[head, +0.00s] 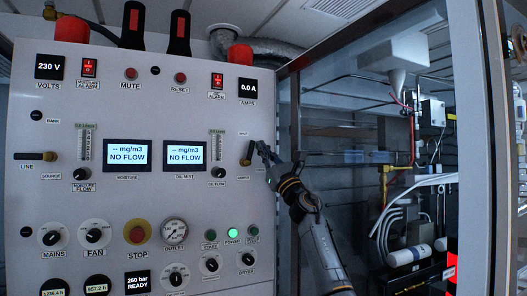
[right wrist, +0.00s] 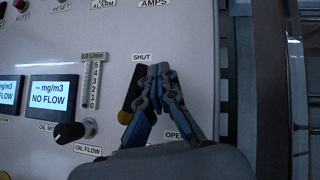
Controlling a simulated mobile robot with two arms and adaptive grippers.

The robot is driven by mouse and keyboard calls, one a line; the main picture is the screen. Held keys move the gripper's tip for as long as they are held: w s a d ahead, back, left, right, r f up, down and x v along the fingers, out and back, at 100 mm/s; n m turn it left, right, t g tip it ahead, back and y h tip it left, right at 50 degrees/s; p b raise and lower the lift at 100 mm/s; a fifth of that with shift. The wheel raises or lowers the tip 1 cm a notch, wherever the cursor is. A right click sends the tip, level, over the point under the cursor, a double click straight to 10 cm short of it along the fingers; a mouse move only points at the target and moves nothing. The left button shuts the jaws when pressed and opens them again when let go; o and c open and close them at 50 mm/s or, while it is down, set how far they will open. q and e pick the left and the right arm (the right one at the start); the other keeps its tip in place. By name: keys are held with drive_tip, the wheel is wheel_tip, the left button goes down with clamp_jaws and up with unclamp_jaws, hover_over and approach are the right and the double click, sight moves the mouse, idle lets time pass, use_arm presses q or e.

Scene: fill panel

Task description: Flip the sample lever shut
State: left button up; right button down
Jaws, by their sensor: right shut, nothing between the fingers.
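The sample lever (head: 248,153) is on the right side of the grey panel, with a black handle and a brass-coloured hub. In the right wrist view the lever (right wrist: 133,94) stands nearly upright. Its handle tilts slightly right and its upper end is near the SHUT label (right wrist: 141,57). The OPEN label (right wrist: 175,135) is at lower right, partly covered by my gripper. My right gripper (head: 264,150) is shut and empty, just right of the lever. In the right wrist view its fingertips (right wrist: 159,72) overlap the handle's right edge; I cannot tell whether they touch. My left gripper is not in view.
The oil flow knob (right wrist: 69,132) and a flow gauge (head: 217,147) are left of the lever. A row of buttons, with the green power light (head: 233,233), lies below. Right of the panel, a metal frame (head: 471,150) stands before pipes and hoses.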

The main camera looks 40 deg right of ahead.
idle(0.4)
wheel_tip(320, 180, up, 10)
idle(0.6)
idle(0.5)
